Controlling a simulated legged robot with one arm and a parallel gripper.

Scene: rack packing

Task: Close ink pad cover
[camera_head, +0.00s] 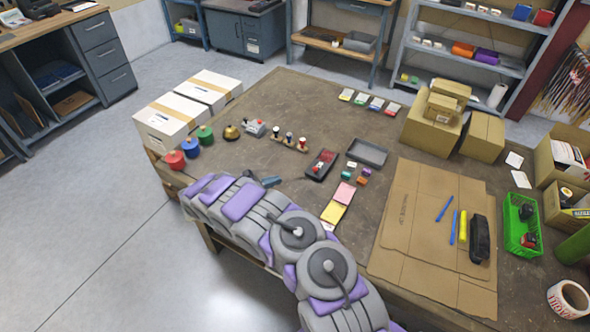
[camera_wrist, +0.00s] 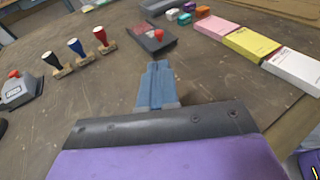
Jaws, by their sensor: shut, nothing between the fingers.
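The ink pad (camera_head: 321,165) is a small dark flat case with red on it, on the brown worktable. In the wrist view the ink pad (camera_wrist: 153,40) lies beyond my fingertips, with a reddish part and a small red knob.
A grey tray (camera_head: 367,152) and small coloured blocks (camera_head: 362,173) lie right of the pad. Sticky notes (camera_head: 335,212) lie nearer. Flat cardboard (camera_head: 425,225) covers the right side. Bare table lies between gripper and pad.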

